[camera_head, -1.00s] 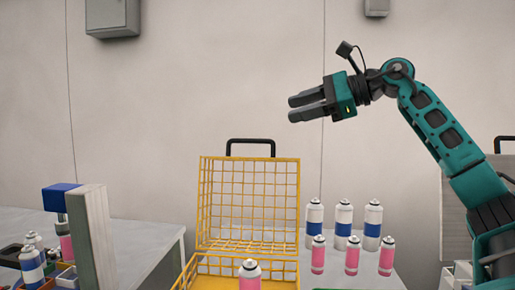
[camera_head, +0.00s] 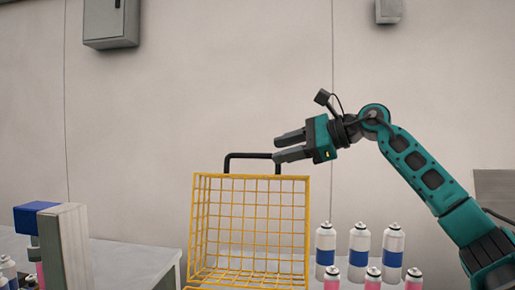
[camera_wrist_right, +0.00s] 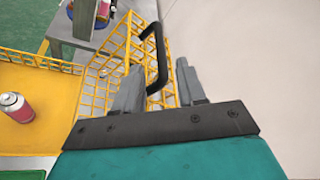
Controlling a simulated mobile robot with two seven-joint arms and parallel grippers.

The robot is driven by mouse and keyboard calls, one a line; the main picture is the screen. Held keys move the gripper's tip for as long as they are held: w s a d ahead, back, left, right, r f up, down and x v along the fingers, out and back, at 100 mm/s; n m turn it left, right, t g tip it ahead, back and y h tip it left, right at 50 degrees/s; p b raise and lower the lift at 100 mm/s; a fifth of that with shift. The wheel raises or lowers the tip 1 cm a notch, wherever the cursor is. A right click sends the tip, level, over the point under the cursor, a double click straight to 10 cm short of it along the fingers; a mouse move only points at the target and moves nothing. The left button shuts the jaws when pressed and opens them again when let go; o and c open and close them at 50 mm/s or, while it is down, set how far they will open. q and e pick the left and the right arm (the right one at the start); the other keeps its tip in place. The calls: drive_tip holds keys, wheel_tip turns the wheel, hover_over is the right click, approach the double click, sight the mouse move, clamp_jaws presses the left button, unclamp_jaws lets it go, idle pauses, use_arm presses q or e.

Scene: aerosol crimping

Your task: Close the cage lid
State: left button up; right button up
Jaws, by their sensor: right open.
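The yellow wire cage lid (camera_head: 250,225) stands open and upright, with a black handle (camera_head: 252,156) on its top edge. My right gripper (camera_head: 277,148) is open at the right end of this handle. In the right wrist view the handle (camera_wrist_right: 160,45) shows between the two fingertips (camera_wrist_right: 158,66). Whether it is within their reach in depth or touches them, I cannot tell. The yellow cage base (camera_wrist_right: 40,135) shows at the left of the wrist view with a pink can (camera_wrist_right: 15,107) in it. My left gripper is not in view.
White cans with blue bands (camera_head: 359,250) and pink cans (camera_head: 373,278) stand right of the cage. A grey upright block (camera_head: 65,245) and a blue-topped device (camera_head: 35,215) stand at the left. The wall behind is bare near my gripper.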

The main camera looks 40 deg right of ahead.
sight(257, 156)
drive_tip(key=p+x, duration=0.2)
drive_tip(key=x, duration=0.5)
drive_tip(key=shift+w, duration=0.15)
drive_tip(key=shift+c, duration=0.5)
clamp_jaws()
